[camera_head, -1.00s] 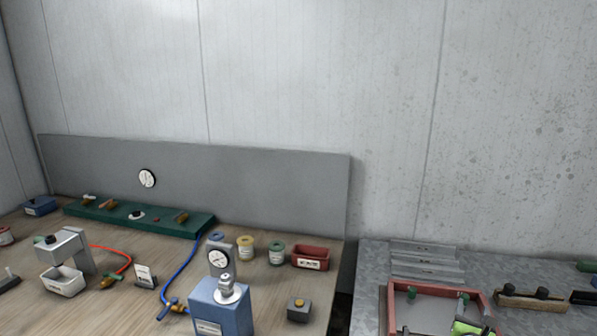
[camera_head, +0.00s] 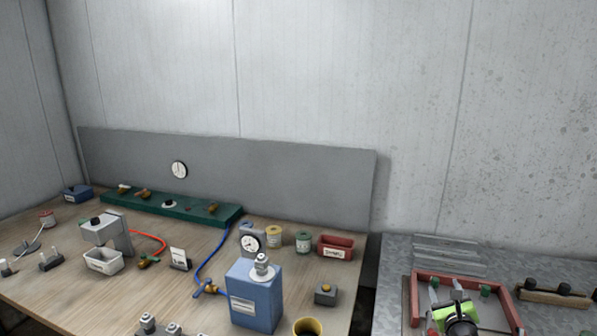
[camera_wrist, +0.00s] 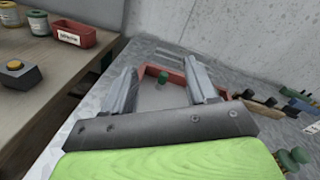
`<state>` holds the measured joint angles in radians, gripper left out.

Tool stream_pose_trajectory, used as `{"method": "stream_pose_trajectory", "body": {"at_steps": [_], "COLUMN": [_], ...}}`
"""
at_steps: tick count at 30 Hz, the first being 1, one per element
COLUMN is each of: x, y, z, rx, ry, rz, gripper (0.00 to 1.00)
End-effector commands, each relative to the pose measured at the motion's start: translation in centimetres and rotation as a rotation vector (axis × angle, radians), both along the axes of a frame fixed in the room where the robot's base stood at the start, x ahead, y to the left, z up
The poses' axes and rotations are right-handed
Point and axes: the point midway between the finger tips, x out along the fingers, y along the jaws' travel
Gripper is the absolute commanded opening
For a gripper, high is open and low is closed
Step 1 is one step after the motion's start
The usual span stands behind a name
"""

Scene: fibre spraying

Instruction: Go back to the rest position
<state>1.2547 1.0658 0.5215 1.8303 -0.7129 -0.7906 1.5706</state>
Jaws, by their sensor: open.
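My gripper (camera_head: 446,292) is low at the right in the head view, in front of a red-rimmed tray on the grey metal table. Its bright green wrist housing shows below the fingers. In the wrist view, my gripper (camera_wrist: 160,84) has its two grey fingers spread apart with nothing between them. The red-rimmed tray (camera_wrist: 150,70) shows beyond and between the fingers. I cannot tell the exact height of the fingers above the table.
A brush-like block (camera_head: 553,294) lies right of the tray (camera_head: 414,300).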

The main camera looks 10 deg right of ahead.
Motion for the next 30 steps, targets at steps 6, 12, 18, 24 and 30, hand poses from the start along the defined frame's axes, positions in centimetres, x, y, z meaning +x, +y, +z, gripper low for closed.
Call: {"method": "stream_pose_trajectory", "body": {"at_steps": [6, 12, 18, 24, 30], "x": [3.7, 1.1, -8.3, -21.0, -29.6], "y": [11.1, 25.3, 33.6, 36.9, 37.0], "z": [2.1, 3.6, 5.1, 5.4, 3.8], "rx": [-0.392, -1.036, -1.633, -2.078, -2.29], "ry": [0.256, 0.577, 0.806, 0.897, 0.843], "rz": [0.353, 0.806, 1.148, 1.417, 1.61], "gripper": [0.58, 0.58, 0.58, 0.58, 0.58]}}
